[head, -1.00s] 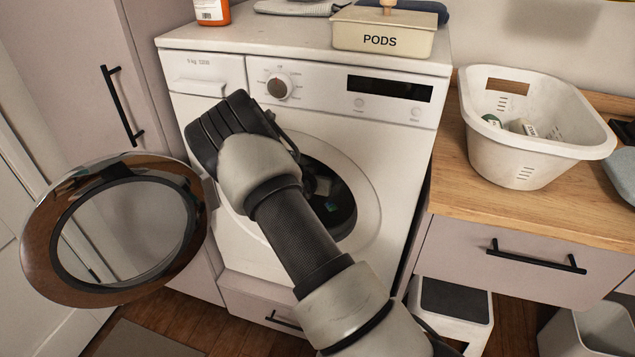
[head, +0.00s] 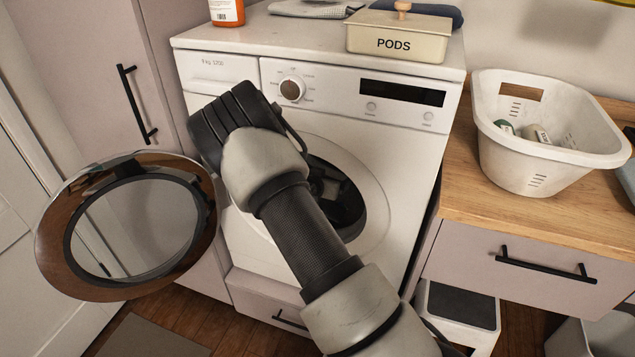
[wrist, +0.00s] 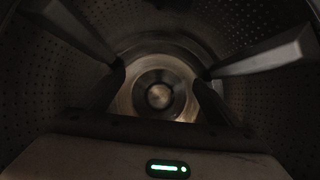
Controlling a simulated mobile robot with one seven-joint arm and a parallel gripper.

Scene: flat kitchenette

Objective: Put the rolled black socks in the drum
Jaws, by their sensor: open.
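The drum (head: 350,217) shows as a dark interior in the washer's front opening, its round door (head: 135,232) swung open to the left. My arm reaches across the front, and my gripper is partly seen in the opening. In the wrist view, the perforated drum wall (wrist: 40,95) surrounds my gripper (wrist: 160,84). Its two dark fingers are apart, with nothing between them; the round metal back of the drum shows beyond. I cannot make out the rolled black socks in either view; the lower drum is hidden behind the gripper body.
The washer (head: 400,150) carries a PODS box (head: 397,44) and an orange bottle (head: 227,10). A white basket (head: 535,165) holding small green and white items stands on the wooden counter (head: 500,208). A step stool (head: 458,308) is below. Metal paddles (wrist: 265,55) project inside the drum.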

